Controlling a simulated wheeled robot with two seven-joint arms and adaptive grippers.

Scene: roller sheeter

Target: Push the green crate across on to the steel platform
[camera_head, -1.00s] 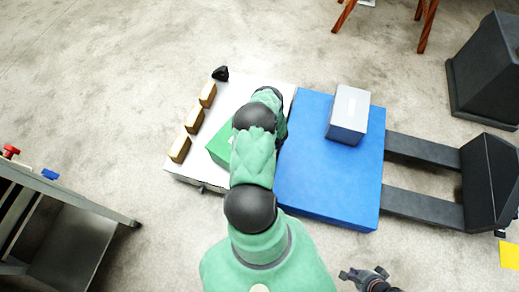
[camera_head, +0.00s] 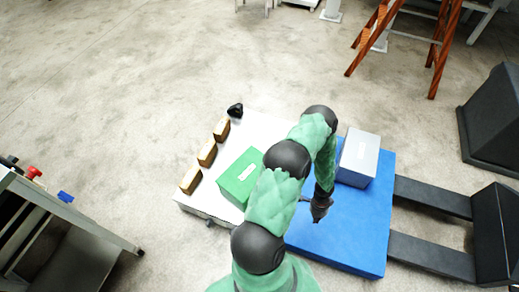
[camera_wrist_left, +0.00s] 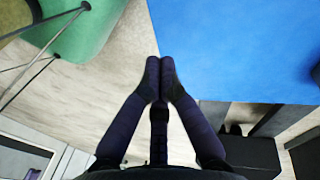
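The green crate (camera_head: 238,180) with a pale label on top rests on the pale steel platform (camera_head: 262,127), near the seam with the blue surface. My left arm passes in front and hides part of the crate and platform. My left gripper (camera_head: 317,212) hangs over the blue surface, right of the crate and apart from it. In the left wrist view, its two fingers (camera_wrist_left: 161,78) meet at the tips with nothing between them. A green shape fills that view's top left corner; I cannot tell whether it is the crate. My right gripper is out of view.
The blue platform (camera_head: 355,238) adjoins the steel one and carries a grey box (camera_head: 358,158). Several wooden blocks (camera_head: 207,153) and a black lump (camera_head: 235,110) line the steel platform's left side. Dark forks (camera_head: 433,197) extend right. A cart (camera_head: 75,215) stands left.

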